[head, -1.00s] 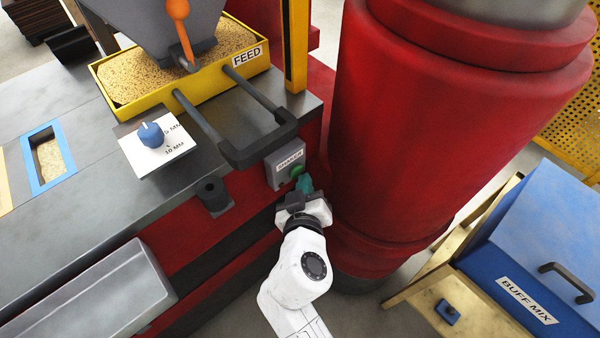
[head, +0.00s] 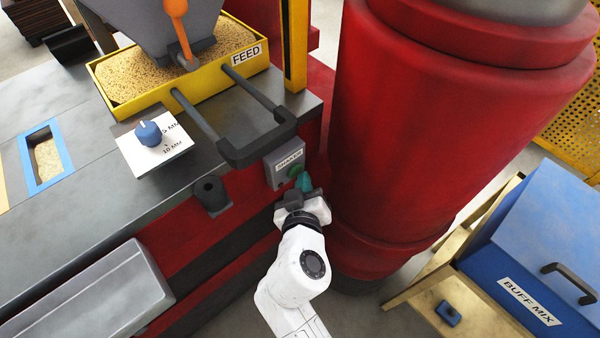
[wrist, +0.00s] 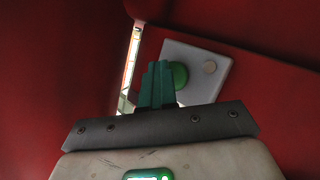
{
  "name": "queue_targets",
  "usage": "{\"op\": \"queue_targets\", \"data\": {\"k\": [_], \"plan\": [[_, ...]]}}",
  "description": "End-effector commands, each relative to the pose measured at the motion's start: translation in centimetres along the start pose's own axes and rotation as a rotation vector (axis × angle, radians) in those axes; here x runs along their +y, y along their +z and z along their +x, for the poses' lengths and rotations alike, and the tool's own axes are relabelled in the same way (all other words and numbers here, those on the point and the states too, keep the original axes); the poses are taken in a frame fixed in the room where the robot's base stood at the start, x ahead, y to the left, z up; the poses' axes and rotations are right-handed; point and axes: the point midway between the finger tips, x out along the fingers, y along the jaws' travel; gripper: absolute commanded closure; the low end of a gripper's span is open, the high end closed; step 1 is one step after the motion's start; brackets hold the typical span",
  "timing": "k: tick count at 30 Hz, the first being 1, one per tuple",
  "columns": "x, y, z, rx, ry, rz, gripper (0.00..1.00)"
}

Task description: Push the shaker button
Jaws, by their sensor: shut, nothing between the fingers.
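The shaker box (head: 284,163) is a grey box with a "SHAKER" label on the red front of the press. Its round green button (head: 294,171) is on the lower right of its face. My gripper (head: 304,182) has teal fingers, shut and empty, with the tips right at the button. In the wrist view the shut fingers (wrist: 157,85) overlap the left side of the green button (wrist: 180,75). A small pale round spot (wrist: 209,67) sits beside it on the box (wrist: 195,62). I cannot tell whether the fingertips touch the button.
A large red cylinder (head: 440,130) stands close to the right of my gripper. A dark handle bar (head: 255,150) juts out above the shaker box. A yellow feed tray (head: 180,75) and a blue knob (head: 149,133) are on the press top. A blue bin (head: 540,240) stands at right.

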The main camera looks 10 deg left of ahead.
Motion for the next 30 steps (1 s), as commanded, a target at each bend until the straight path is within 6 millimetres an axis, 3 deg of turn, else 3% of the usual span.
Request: {"op": "queue_targets", "data": {"k": [10, 30], "plan": [[-0.2, -0.3, -0.5, 0.012, -0.007, -0.001, 1.00], [2.9, 2.9, -4.2, 0.003, -0.002, -0.001, 1.00]]}}
